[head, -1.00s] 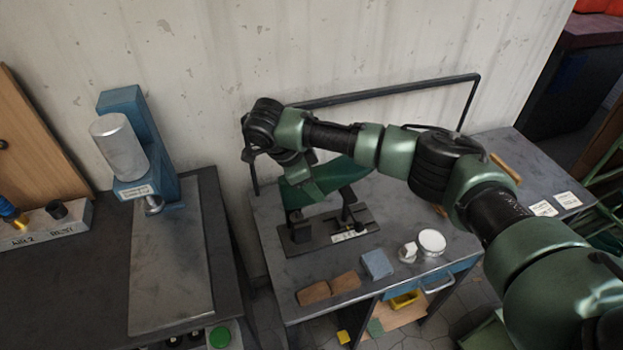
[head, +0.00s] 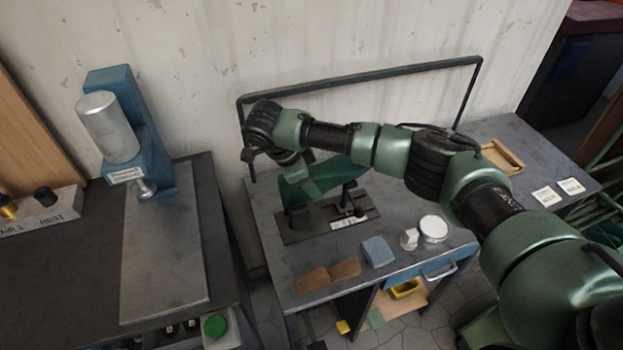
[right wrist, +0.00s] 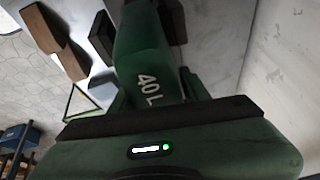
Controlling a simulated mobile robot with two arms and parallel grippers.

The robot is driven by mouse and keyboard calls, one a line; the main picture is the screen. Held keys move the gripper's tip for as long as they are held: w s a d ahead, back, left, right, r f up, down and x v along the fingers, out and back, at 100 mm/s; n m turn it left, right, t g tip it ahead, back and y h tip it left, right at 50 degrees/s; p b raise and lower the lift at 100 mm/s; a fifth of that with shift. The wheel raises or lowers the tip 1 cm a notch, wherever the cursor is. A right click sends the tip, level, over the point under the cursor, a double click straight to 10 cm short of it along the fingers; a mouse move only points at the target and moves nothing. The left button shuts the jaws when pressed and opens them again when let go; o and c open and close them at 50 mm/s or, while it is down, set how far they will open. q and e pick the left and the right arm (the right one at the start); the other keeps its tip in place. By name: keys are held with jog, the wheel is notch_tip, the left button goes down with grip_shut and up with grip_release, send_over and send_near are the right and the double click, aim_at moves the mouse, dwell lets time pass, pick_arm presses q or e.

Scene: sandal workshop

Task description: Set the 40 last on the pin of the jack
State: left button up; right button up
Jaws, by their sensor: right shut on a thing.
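The 40 last is dark green and shows above the jack in the head view (head: 335,181). Its "40 L" mark shows in the right wrist view (right wrist: 140,85). My right gripper (head: 300,189) is shut on the last from above. The jack (head: 300,233) is a dark base with upright parts and a white label, standing on the middle bench. The last and gripper cover part of it. The pin is not clearly visible, so I cannot tell whether the last touches it. My left gripper is not in view.
A dark rail (head: 370,74) runs behind. A blue press (head: 140,125) stands on the left bench.

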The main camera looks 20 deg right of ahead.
dwell(0.5)
jog(key=o, duration=1.4)
jog(key=shift+o, duration=0.2)
